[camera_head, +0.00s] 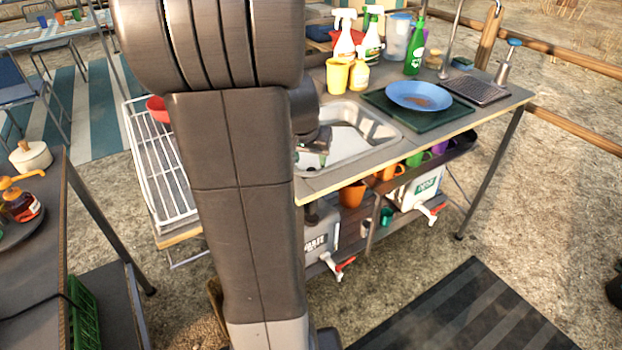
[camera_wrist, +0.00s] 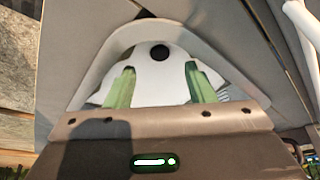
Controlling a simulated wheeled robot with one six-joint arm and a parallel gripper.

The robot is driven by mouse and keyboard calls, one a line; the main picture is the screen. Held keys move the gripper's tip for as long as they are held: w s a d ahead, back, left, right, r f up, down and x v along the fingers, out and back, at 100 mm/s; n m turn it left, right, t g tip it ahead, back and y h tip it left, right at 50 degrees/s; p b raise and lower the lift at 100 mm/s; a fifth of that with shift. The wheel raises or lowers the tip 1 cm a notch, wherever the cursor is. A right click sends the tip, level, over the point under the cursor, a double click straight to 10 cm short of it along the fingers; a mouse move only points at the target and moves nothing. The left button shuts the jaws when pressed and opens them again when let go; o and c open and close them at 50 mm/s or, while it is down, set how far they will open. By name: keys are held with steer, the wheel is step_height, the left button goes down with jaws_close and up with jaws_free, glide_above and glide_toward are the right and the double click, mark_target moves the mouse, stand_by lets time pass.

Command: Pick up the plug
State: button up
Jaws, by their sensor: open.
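In the wrist view, a round black spot (camera_wrist: 159,52) lies on the pale floor of the sink (camera_wrist: 95,68). I cannot tell whether it is the plug or the open drain hole. My gripper (camera_wrist: 159,67) is open, its two green fingers apart with nothing between them. The black spot shows just beyond the fingertips, centred between them. In the head view, my gripper (camera_head: 322,157) is over the left part of the sink (camera_head: 384,130). My arm hides the sink's left side, and no plug can be made out there.
Right of the sink, a blue plate (camera_head: 418,96) sits on a dark green board (camera_head: 380,100). A faucet (camera_head: 451,40) rises at the back. A white wire rack (camera_head: 150,180) is left.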

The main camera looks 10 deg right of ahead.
mark_target(311, 170)
steer(key=b+x, duration=0.1)
steer(key=x, duration=0.4)
steer(key=shift+f, duration=0.15)
steer(key=c, duration=1.1)
